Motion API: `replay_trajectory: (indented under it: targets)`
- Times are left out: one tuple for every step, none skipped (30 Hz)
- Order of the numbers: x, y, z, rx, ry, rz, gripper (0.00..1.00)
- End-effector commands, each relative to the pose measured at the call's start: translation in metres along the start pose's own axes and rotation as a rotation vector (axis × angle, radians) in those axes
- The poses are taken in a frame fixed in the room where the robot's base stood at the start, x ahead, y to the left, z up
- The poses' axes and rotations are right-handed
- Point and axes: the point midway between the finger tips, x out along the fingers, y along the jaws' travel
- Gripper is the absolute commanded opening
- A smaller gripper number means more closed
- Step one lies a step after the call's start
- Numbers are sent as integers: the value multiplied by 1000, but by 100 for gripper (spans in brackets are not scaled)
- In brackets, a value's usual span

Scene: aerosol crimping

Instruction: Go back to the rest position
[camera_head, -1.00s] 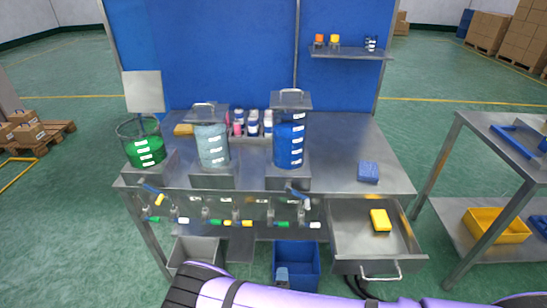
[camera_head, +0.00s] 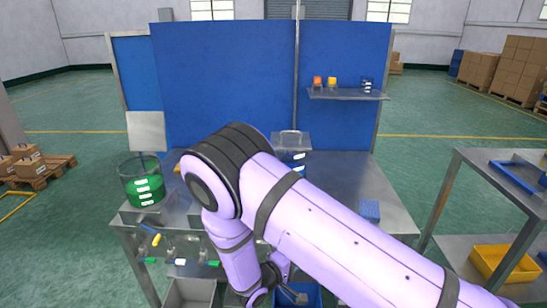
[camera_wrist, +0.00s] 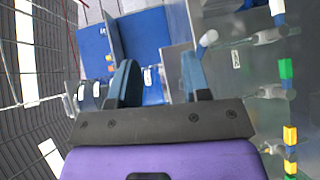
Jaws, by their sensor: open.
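My arm crosses the middle and lower right of the head view, bent at a dark elbow joint, with its lower part hanging in front of the workbench. My gripper (camera_wrist: 160,72) shows in the wrist view with two blue-grey fingers apart and nothing held between them. A blue surface with white labels lies beyond the fingers. In the head view the wrist end is low, near the blue bin (camera_head: 312,294), and its fingers are hard to make out.
The metal workbench (camera_head: 340,180) has a green-liquid tank (camera_head: 143,187) at left and a blue sponge (camera_head: 370,210) at right. My arm hides the middle tank and most of the drawer. Coloured valves (camera_wrist: 285,70) line the right of the wrist view. A side table (camera_head: 485,180) stands at right.

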Motion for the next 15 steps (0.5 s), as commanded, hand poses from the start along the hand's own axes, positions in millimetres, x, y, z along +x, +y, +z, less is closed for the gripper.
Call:
replay_trajectory:
  targets:
    - [6,20,2,13,-48,-22,44]
    - [9,29,3,16,-74,-36,44]
    - [13,42,6,21,-111,-57,44]
    - [16,52,8,24,-137,-73,44]
    - [19,61,11,27,-163,-89,44]
    - [22,74,14,33,-196,-110,44]
    - [25,83,18,36,-221,-127,44]
    - [28,92,21,40,-245,-145,44]
    - [31,104,25,46,-276,-169,44]
    - [34,113,29,51,-299,-188,44]
    - [36,122,32,56,-319,-207,44]
    - [39,134,38,63,-349,-232,44]
    - [41,143,42,69,-368,-252,44]
    - [44,151,46,75,-388,-273,44]
    - [46,162,51,83,-413,-301,44]
